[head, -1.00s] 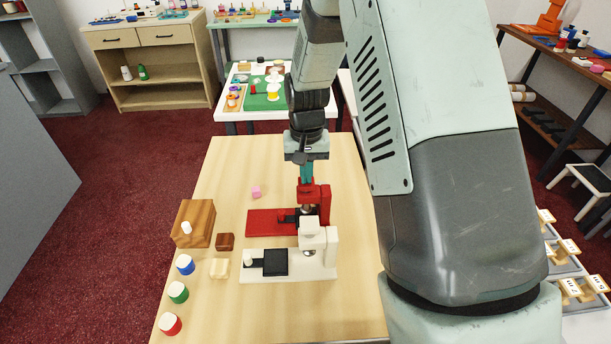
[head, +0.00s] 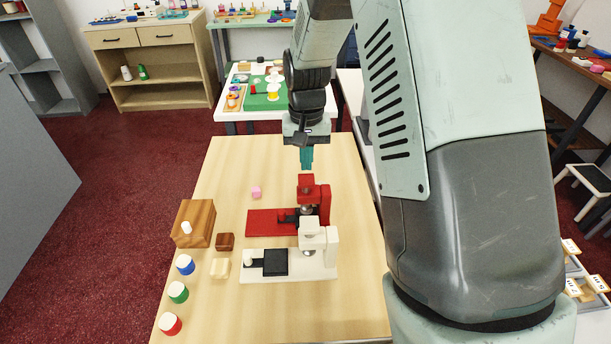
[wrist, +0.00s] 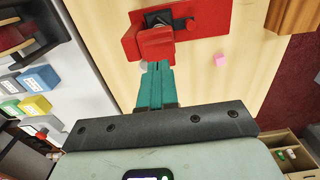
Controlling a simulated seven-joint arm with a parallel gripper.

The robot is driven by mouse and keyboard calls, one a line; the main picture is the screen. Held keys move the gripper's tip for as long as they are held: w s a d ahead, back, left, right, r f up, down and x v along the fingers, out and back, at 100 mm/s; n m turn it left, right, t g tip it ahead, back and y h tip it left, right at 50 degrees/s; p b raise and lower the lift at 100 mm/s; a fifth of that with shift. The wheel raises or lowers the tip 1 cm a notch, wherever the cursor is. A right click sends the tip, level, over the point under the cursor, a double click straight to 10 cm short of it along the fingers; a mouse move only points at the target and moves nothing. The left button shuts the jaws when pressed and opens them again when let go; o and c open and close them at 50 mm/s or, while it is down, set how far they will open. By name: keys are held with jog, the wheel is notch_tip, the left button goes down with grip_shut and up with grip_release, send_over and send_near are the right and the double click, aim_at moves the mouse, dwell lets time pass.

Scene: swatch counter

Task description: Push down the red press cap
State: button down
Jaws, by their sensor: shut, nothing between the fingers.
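The red press stands on the wooden table, with its flat red base (head: 265,224) to the left and its upright at the right. Its red cap (head: 306,181) is on top and also shows in the wrist view (wrist: 156,46). My gripper (head: 307,169) has teal fingers, shut and empty, pointing down just above the cap in the head view. In the wrist view the fingertips (wrist: 158,66) overlap the press top's near edge. A small gap seems to separate them, but contact is hard to tell.
A white press (head: 318,262) stands just in front of the red one. A pink cube (head: 256,192), a wooden box (head: 193,223), small blocks and blue, green and red pots with white tops stand to the left. The table's far left is clear.

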jog(key=shift+r, duration=1.85)
jog(key=s+d+r+t, duration=0.1)
jog(key=s+d+r, duration=0.1)
jog(key=s+r, duration=0.45)
jog(key=s+d+r+t, duration=0.2)
jog(key=s+d+r, duration=0.15)
jog(key=r, duration=0.55)
jog(key=s+d+r+t, duration=0.1)
jog(key=s+r, duration=0.1)
jog(key=s, duration=0.6)
jog(key=s+d+r+t, duration=0.1)
jog(key=s+r, duration=0.2)
jog(key=s, duration=0.6)
jog(key=shift+d+t, duration=0.3)
